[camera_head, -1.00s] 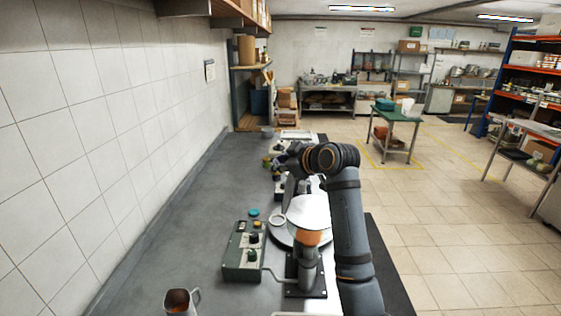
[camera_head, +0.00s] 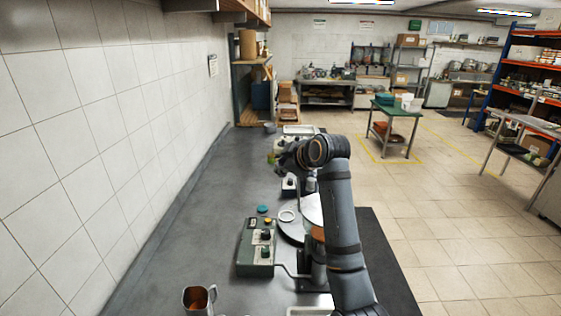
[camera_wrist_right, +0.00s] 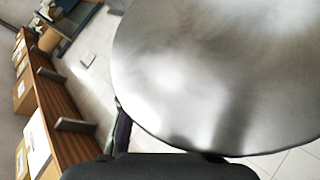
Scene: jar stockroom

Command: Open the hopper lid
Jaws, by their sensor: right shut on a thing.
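The hopper lid (camera_head: 312,209) shows in the head view as a pale disc, partly hidden behind my right arm. In the right wrist view the lid (camera_wrist_right: 225,75) is a large, shiny metal disc close to the camera. The orange hopper (camera_head: 318,235) stands just below it, mostly covered by my arm. My right gripper (camera_head: 309,180) reaches down behind my forearm at the lid and is shut on it. The grip point itself is hidden. My left gripper is not in view.
A green control box (camera_head: 256,248) with knobs stands left of the hopper. A metal cup (camera_head: 198,299) stands at the front. The bench's left strip is clear along the tiled wall.

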